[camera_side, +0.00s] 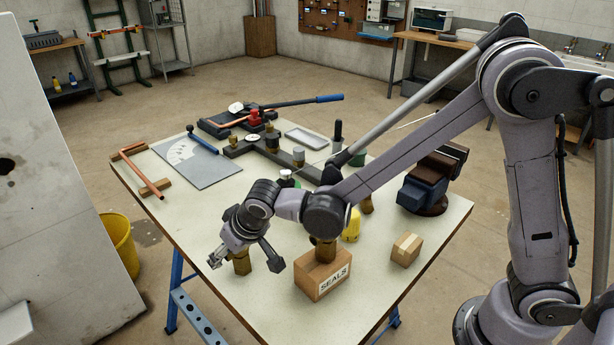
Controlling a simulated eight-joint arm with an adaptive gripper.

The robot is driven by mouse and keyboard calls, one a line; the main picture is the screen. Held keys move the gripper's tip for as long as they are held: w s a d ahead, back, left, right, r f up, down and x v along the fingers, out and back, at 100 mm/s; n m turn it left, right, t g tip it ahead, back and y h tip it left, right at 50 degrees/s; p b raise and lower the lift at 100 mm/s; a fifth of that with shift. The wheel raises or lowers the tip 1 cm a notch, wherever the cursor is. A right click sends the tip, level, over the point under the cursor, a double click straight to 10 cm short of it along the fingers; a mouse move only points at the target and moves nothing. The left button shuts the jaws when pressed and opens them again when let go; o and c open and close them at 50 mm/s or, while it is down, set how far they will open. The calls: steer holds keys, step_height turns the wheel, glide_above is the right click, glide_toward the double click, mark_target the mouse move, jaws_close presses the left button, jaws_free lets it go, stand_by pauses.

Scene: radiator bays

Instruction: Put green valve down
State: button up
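My gripper (243,259) is low over the front left of the table, pointing down. Its fingers are spread apart, with a brass valve body (242,265) between them. The gripper hides the top of this body, so I cannot tell its colour. I cannot tell which is the green valve.
A cardboard box marked SEALS (322,276) stands right of my gripper, with a brass piece (325,250) above it. A yellow part (352,226), a small carton (406,249) and a blue vise (424,190) are farther right. A grey plate (198,164) lies behind left.

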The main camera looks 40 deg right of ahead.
steer(key=v, duration=1.2)
steer(key=shift+r, duration=0.1)
steer(key=s+d+r+m+t+h, duration=0.1)
steer(key=s+d, duration=0.2)
steer(key=d, duration=0.5)
steer(key=s+d+r+m+t, duration=0.1)
steer(key=s+d, duration=0.2)
steer(key=d, duration=0.6)
steer(key=s+d+f+n+g, duration=0.1)
steer(key=s+d+f, duration=0.1)
steer(key=s, duration=0.4)
steer(key=shift+s+d+f, duration=0.2)
steer(key=shift+s+d, duration=0.15)
steer(key=shift+d, duration=0.1)
